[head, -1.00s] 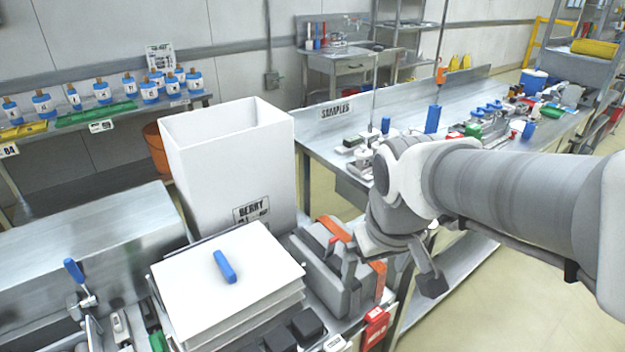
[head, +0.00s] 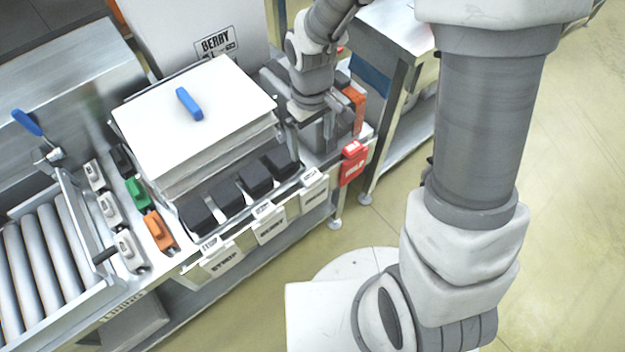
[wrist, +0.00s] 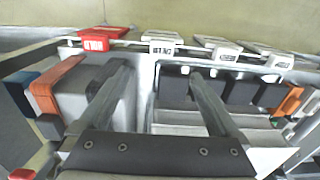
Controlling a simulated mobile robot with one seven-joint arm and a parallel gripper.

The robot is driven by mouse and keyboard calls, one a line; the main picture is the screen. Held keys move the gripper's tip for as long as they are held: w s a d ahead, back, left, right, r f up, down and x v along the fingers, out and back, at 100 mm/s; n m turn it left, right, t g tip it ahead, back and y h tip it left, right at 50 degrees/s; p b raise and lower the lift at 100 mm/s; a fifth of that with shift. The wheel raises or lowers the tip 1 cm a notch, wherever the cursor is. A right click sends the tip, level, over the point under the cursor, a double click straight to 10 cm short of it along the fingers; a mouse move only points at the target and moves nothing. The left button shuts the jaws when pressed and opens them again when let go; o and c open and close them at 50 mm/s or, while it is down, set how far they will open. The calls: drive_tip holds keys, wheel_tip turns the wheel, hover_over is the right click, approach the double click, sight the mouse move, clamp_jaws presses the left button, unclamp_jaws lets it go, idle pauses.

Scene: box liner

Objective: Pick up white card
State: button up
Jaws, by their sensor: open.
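White hanging tags with dark print, such as the nearest one to my gripper (head: 314,190), line the bench's front edge. I cannot tell which of these is the white card. My gripper (head: 304,128) is just right of the stack and points down. In the wrist view my gripper (wrist: 158,75) is open and empty, its fingers apart. A white tag (wrist: 161,43) shows beyond the fingers, and the stack's edges (wrist: 180,118) show below.
A red tag (head: 352,162) hangs at the bench's right corner. Several black blocks (head: 227,197) sit before the stack. Green (head: 138,193) and orange (head: 159,230) switches and rollers (head: 45,255) are at left. A tall white box (head: 180,35) stands behind. Floor is clear at right.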

drive_tip(key=b, duration=0.1)
hover_over(312, 177)
drive_tip(key=f, duration=0.7)
drive_tip(key=shift+w, duration=0.35)
drive_tip(key=f+b, duration=0.1)
drive_tip(key=f, duration=0.3)
drive_tip(key=shift+s+b, duration=0.4)
drive_tip(key=shift+f, duration=0.65)
drive_tip(key=shift+w, duration=0.1)
drive_tip(key=shift+c, duration=0.3)
clamp_jaws()
